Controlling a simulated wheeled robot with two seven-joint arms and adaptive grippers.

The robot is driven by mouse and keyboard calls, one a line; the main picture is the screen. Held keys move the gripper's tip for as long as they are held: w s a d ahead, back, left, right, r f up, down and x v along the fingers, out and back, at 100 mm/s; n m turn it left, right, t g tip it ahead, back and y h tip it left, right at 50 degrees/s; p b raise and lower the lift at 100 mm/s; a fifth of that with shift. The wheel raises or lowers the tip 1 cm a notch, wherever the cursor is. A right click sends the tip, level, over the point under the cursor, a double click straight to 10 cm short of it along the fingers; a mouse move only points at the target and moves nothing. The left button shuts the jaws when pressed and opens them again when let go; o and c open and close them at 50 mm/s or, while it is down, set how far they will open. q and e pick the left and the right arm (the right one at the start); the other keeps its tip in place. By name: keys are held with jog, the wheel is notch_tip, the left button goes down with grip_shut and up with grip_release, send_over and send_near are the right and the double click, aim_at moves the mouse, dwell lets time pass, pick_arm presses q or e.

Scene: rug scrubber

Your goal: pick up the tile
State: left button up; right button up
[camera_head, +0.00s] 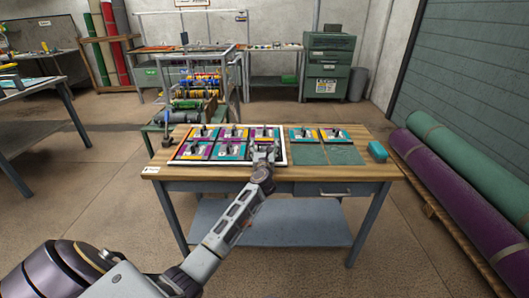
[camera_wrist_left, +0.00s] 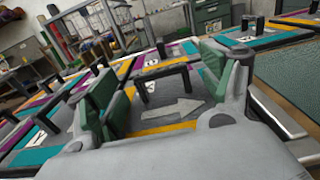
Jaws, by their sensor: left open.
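The tile (camera_wrist_left: 165,112) under my left gripper is dark with a white arrow, an orange strip and a black bridge-shaped handle. My left gripper (camera_head: 264,152) is over the front right corner of the white-framed tray (camera_head: 225,165) and largely hides this tile in the head view. In the left wrist view the gripper (camera_wrist_left: 160,85) is open, its green-padded fingers apart on either side of the handle. I cannot tell whether a pad touches the handle. Other coloured tiles (camera_head: 198,150) with black handles lie in the tray. My right gripper is out of view.
Right of the tray, two tiles (camera_head: 334,134) lie on the back part of a green area; its front squares (camera_head: 344,155) are bare. A teal block (camera_head: 377,151) sits at the table's right end. A rack of coloured spools (camera_head: 200,85) stands behind the table (camera_head: 365,172).

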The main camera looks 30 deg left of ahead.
pick_arm(q)
jog(key=c, duration=1.3)
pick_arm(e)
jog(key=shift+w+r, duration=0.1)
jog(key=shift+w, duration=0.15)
pick_arm(q)
jog(key=shift+r, duration=0.2)
jog(key=shift+r, duration=0.15)
notch_tip(320, 180, up, 9)
jog(key=p, duration=0.3)
jog(key=shift+r+p, duration=0.15)
jog(key=shift+p, duration=0.2)
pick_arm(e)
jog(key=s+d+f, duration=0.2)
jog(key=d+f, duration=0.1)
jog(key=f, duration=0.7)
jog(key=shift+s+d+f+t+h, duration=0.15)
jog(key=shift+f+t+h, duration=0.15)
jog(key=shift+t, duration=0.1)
